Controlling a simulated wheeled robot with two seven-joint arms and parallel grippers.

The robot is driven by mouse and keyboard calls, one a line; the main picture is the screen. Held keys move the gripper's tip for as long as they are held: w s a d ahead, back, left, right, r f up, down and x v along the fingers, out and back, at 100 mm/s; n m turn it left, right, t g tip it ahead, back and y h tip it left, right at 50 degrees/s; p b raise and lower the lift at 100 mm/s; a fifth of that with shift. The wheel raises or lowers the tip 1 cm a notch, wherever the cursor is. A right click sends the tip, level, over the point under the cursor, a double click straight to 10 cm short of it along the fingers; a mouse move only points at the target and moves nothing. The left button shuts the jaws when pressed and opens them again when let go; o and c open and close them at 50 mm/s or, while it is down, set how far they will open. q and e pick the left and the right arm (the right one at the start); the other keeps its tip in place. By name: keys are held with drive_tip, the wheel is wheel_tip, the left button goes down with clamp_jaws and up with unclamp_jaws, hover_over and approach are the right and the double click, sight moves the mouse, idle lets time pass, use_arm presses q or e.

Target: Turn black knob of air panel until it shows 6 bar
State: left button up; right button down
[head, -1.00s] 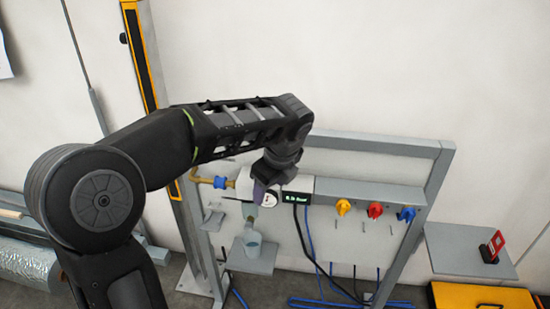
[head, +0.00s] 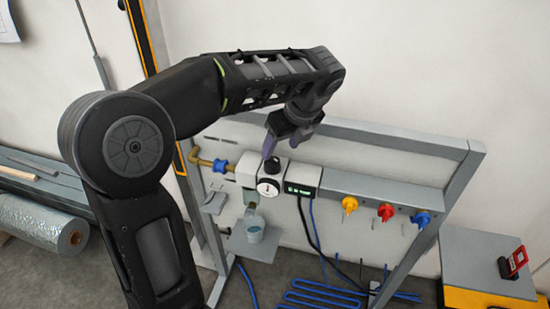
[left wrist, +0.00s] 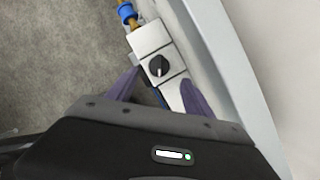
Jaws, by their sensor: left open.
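The black knob (head: 271,166) sits on top of a light grey regulator block on the air panel. It also shows in the left wrist view (left wrist: 159,66), with a white mark on its top. Below it on the front is a round white gauge (head: 267,189). A digital display (head: 301,189) with green characters is to the right; its reading is too small to make out. My left gripper (head: 284,150) is open, pointing down just above the knob. In the left wrist view its purple fingers (left wrist: 160,92) lie either side, the knob slightly beyond the tips. My right gripper is not seen.
Yellow, red and blue valve handles (head: 386,212) line the panel's right side. A blue fitting (head: 220,165) on a brass pipe is at left. A cup (head: 254,229) hangs below the regulator. Grey frame rails (head: 400,141) run behind and right of the knob.

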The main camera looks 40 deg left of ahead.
sight(273, 160)
use_arm(q)
drive_tip(key=x, duration=0.7)
drive_tip(key=shift+f, duration=0.1)
clamp_jaws()
drive_tip(key=shift+s+a+r+m+t+p, duration=0.1)
drive_tip(key=shift+r+m+t+p, duration=0.2)
drive_tip(key=shift+m+p, duration=0.4)
drive_tip(key=m+t+p, duration=0.1)
drive_tip(key=m+p, duration=0.1)
drive_tip(key=shift+s+r+m+h+p, duration=0.1)
drive_tip(key=shift+m+h+p, duration=0.2)
drive_tip(key=shift+m+p, duration=0.35)
drive_tip(key=shift+m, duration=0.15)
drive_tip(key=shift+f, duration=0.25)
drive_tip(key=shift+f+m, duration=0.1)
drive_tip(key=shift+m, duration=0.2)
